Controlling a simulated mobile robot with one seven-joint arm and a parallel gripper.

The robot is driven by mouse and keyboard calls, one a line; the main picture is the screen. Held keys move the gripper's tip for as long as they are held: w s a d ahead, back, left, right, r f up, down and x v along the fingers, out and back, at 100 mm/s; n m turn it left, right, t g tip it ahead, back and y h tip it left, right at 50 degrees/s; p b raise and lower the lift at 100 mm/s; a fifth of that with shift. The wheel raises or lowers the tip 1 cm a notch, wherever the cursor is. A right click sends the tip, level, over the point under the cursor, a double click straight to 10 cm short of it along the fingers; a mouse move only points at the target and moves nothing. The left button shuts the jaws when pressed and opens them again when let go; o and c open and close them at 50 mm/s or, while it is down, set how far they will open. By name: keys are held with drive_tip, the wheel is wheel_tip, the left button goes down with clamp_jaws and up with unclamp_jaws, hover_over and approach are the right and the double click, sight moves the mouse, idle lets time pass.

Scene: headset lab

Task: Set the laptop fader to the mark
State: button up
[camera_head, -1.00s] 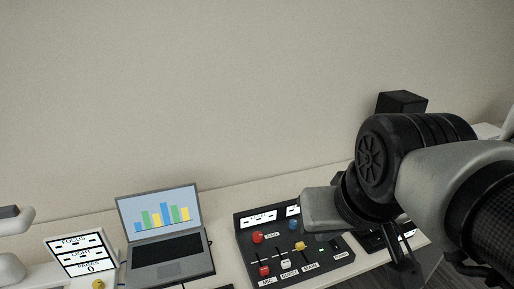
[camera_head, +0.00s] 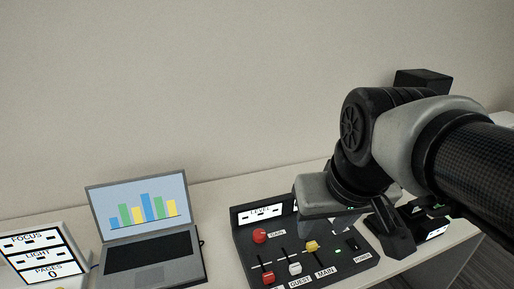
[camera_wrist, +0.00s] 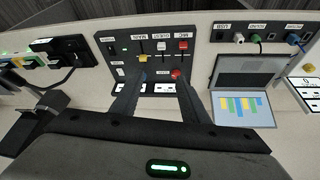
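The black mixer (camera_head: 245,246) lies on the desk, also in the wrist view (camera_wrist: 112,52). It has a red fader cap (camera_head: 268,278), a white one (camera_head: 295,268) and a yellow one (camera_head: 312,246), labelled MIC, GUEST and MAIN. No label reading LAPTOP is legible. A red GAIN knob (camera_head: 260,236) is above the faders. In the head view my arm hides part of the mixer's upper right.
An open laptop (camera_head: 152,252) stands left of the mixer. A display panel (camera_head: 43,258) is at the far left. A strip of ports with cables (camera_wrist: 260,32) lies along the desk. Another black device (camera_wrist: 68,50) sits on the mixer's other side.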

sight(296, 266)
drive_tip(key=w+f+n+g+b, duration=0.3)
drive_tip(key=w+f+g+b, duration=0.2)
drive_tip(key=w+f, duration=0.5)
drive_tip(key=f+b, duration=0.1)
drive_tip(key=f, duration=0.4)
drive_tip(key=f+b, duration=0.2)
drive_tip(key=f, duration=0.4)
drive_tip(key=w+f+b, duration=0.1)
drive_tip(key=f+b, duration=0.1)
drive_tip(key=f, duration=0.3)
drive_tip(key=shift+f, duration=0.2)
